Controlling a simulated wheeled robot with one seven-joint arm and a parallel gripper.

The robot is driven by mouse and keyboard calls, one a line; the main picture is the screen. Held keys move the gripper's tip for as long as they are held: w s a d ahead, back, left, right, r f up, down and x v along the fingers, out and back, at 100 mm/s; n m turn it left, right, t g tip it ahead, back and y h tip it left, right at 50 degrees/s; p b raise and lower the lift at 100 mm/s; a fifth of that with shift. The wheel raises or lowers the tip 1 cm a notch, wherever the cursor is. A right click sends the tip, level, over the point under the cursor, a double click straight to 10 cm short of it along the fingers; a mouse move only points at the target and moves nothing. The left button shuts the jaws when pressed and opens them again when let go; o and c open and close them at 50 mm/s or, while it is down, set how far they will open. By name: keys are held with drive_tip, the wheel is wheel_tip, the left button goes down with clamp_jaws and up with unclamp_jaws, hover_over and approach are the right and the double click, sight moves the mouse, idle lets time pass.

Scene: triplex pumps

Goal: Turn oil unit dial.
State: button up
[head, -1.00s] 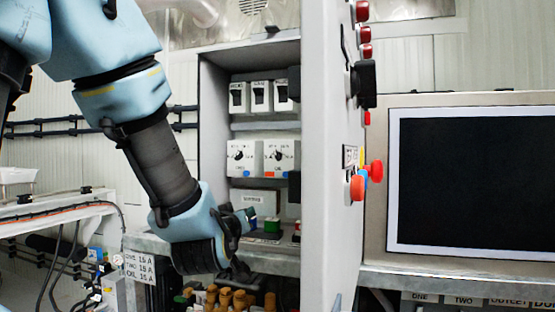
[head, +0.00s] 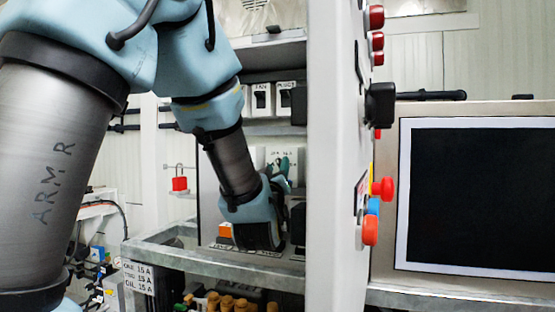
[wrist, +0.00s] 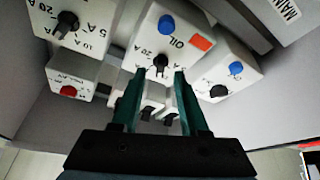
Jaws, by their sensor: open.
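The oil unit (wrist: 176,42) is a white box marked OIL with a blue button, an orange light and amp marks, in the upper middle of the wrist view. Its black dial (wrist: 160,64) lies between and just beyond the tips of my gripper (wrist: 160,76). The green fingers are open, one on each side of the dial, and look empty. I cannot tell whether either touches it. In the head view my gripper (head: 284,166) reaches into the grey cabinet (head: 340,200) at the dial row, and my arm hides most of that row.
In the wrist view, other dial units stand close at left (wrist: 85,22) and right (wrist: 230,75), with a red-button unit (wrist: 70,85) lower left. In the head view, switches (head: 262,97) sit above. The cabinet door carries red buttons (head: 382,187) and a black handle (head: 380,105).

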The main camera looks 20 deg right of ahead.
drive_tip(key=shift+w+d+r, duration=0.2)
drive_tip(key=shift+w+d, duration=0.15)
drive_tip(key=shift+w, duration=0.2)
clamp_jaws()
